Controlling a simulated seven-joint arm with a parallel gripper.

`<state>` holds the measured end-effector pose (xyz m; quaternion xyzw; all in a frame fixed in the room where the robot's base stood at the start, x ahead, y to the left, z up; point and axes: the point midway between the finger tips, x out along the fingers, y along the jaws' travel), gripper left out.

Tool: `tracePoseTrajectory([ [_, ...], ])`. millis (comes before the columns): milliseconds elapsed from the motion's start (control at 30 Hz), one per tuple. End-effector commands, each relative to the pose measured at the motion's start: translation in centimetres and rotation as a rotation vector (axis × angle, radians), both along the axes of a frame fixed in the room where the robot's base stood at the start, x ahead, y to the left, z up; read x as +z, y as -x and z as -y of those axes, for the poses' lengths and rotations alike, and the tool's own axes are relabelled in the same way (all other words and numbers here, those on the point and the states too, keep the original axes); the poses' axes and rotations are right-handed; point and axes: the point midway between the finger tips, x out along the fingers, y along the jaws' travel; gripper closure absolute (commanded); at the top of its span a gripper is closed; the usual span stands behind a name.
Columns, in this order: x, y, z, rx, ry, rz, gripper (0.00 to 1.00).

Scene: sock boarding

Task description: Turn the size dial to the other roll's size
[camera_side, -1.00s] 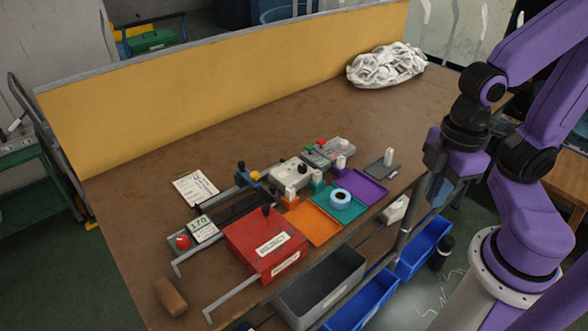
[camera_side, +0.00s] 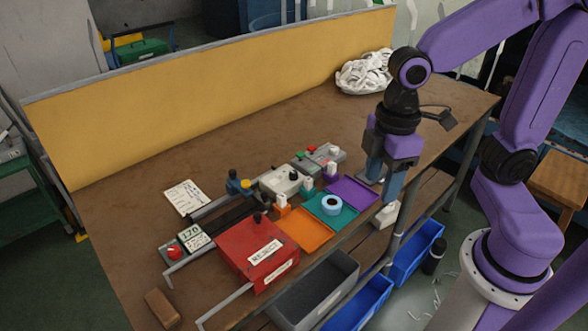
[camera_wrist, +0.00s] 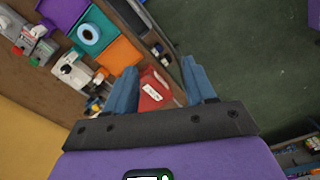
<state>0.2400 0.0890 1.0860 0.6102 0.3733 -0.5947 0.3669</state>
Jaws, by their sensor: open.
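A pale box with a dark knob (camera_side: 293,175) stands mid-table; it also shows in the wrist view (camera_wrist: 66,69). A red round knob (camera_side: 174,252) sits beside a display reading 170 (camera_side: 190,237). I cannot tell for sure which is the size dial. A pale blue roll (camera_side: 331,205) lies on the teal tray (camera_side: 318,209); it also shows in the wrist view (camera_wrist: 88,34). I cannot make out another roll. My gripper (camera_side: 384,182) is open and empty, over the table's front edge right of the purple tray; its spread fingers show in the wrist view (camera_wrist: 162,85).
A red box (camera_side: 245,245) stands at the front, with an orange tray (camera_side: 307,232) and a purple tray (camera_side: 354,189) nearby. A white cloth heap (camera_side: 362,75) lies at the back. The back middle is clear.

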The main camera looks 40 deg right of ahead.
Motion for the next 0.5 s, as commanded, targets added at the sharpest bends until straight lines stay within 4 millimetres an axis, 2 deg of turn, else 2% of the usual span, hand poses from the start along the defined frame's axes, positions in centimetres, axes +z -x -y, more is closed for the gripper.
tracePoseTrajectory([
  [33, 0.1, -2.1, -0.6, -0.006, 0.003, -0.002, 0.45],
  [233, 0.3, -10.0, -1.4, 0.001, 0.010, -0.003, 0.45],
  [367, 0.0, -15.2, -0.9, 0.003, 0.014, -0.006, 0.45],
  [500, -0.8, -20.7, 0.7, 0.006, 0.017, -0.009, 0.45],
])
